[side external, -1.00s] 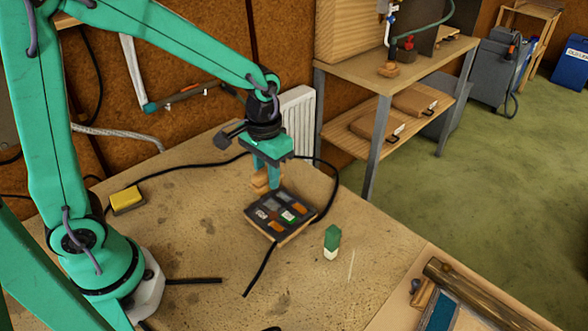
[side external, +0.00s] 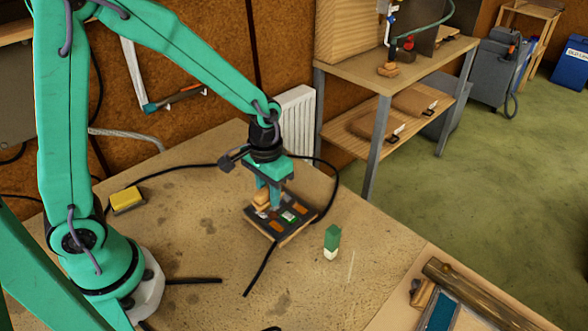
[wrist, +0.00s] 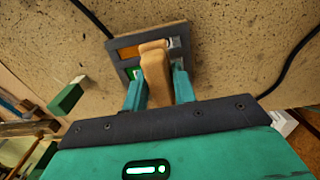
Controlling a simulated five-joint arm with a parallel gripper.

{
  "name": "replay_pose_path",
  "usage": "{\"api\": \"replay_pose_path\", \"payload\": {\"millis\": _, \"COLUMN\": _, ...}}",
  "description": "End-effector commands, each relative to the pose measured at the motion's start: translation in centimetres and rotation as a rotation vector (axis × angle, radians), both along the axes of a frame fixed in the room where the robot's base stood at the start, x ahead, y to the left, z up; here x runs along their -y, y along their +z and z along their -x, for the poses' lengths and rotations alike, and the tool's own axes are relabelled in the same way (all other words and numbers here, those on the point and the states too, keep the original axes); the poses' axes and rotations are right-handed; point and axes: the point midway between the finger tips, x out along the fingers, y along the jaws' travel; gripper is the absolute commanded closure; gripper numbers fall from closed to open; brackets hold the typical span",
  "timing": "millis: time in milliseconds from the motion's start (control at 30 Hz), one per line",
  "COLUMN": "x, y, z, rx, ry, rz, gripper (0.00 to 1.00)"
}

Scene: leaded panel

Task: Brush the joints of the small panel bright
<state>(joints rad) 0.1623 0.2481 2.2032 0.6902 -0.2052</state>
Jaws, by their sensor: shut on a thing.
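The small panel (side external: 290,217) lies on the bench, with dark joints around several coloured panes. It also shows in the wrist view (wrist: 116,44), partly covered by the brush and my fingers. My gripper (side external: 268,196) is over the panel's far left part, pointing down. It is shut on a wooden brush (wrist: 155,72), which stands between the two teal fingers in the wrist view. The brush (side external: 261,199) is low over the panel in the side view. Its bristles are hidden, so I cannot tell whether they touch the joints.
A green and white block-like object (side external: 332,243) stands right of the panel. A yellow sponge-like block (side external: 127,200) lies at the left. Black cables or strips lie around the panel. The bench's front middle is mostly clear.

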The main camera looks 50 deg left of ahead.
Motion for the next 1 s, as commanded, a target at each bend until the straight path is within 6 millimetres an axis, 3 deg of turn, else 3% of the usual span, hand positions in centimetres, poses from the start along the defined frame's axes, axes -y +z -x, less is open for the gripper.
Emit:
{"api": "replay_pose_path", "payload": {"millis": 300, "x": 0.0, "y": -2.9, "z": 0.1, "rx": -0.005, "ry": 0.000, "rz": -0.001, "gripper": 0.92}}
{"api": "replay_pose_path", "payload": {"millis": 700, "x": 2.9, "y": -2.9, "z": -0.1, "rx": 0.000, "ry": -0.003, "rz": 0.000, "gripper": 0.95}}
{"api": "replay_pose_path", "payload": {"millis": 1000, "x": 0.6, "y": -2.9, "z": 0.0, "rx": -0.001, "ry": 0.003, "rz": 0.000, "gripper": 0.95}}
